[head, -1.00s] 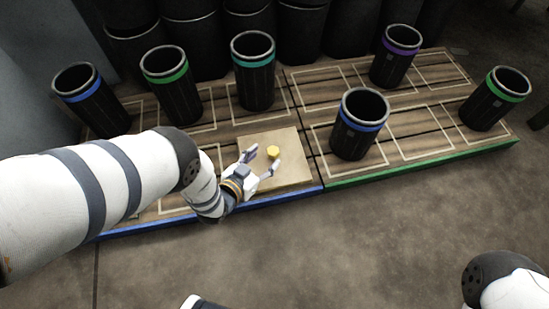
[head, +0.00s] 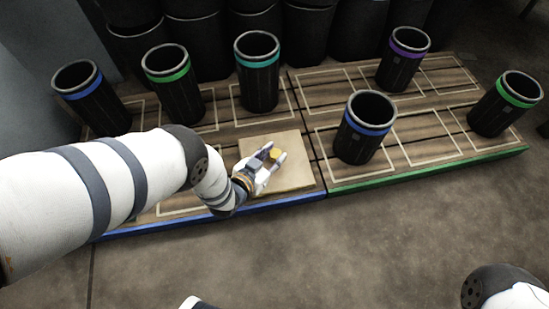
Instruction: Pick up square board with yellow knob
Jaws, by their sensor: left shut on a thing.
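The square board (head: 291,178) is a light tan slab lying on the front right part of the blue-edged pallet. Its yellow knob (head: 275,154) stands near the board's middle and is partly hidden by the fingers. My left gripper (head: 273,156) comes in from the left, low over the board, and is shut on the yellow knob. I cannot see any gap between the board and the pallet. Part of my right arm shows at the bottom right, but its gripper is out of view.
The blue-edged pallet (head: 175,208) and green-edged pallet (head: 345,188) lie side by side. Several black cylinders with coloured bands stand on them, including a teal-banded one (head: 258,85) behind the board and a blue-banded one (head: 360,143) to its right. More dark cylinders stand behind. The front floor (head: 330,250) is clear.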

